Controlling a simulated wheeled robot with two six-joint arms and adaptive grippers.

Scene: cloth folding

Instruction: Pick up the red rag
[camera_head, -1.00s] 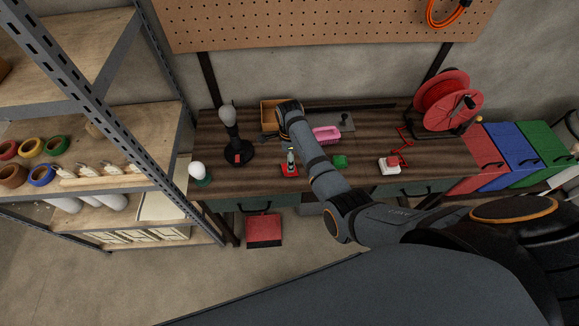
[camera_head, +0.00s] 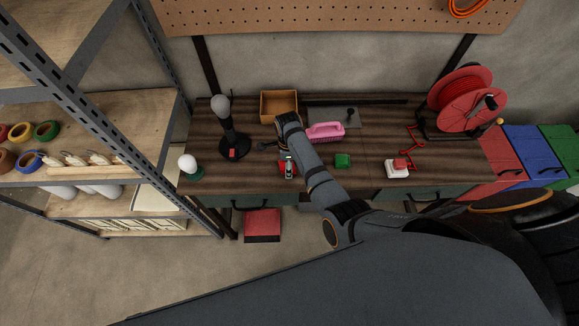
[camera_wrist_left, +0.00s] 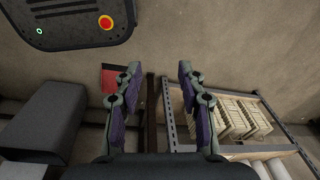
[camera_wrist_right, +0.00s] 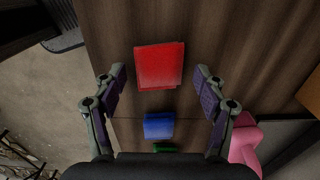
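The red rag (camera_wrist_right: 159,64) lies as a flat folded square on the wooden workbench (camera_wrist_right: 115,30). In the right wrist view it sits ahead of and between the fingertips of my right gripper (camera_wrist_right: 159,74). That gripper is open and empty, its fingers apart from the rag's sides. In the head view my right gripper (camera_head: 288,167) is over the rag near the bench's front edge and hides part of it. My left gripper (camera_wrist_left: 158,74) is open and empty, away from the bench; it is not seen in the head view.
A blue rag (camera_wrist_right: 158,125) and a green one (camera_head: 342,160) lie beside the red rag. A pink object (camera_head: 325,131), a wooden box (camera_head: 279,105), a lamp (camera_head: 233,147) and a light bulb (camera_head: 187,163) stand nearby. A shelf (camera_head: 140,173) borders the left.

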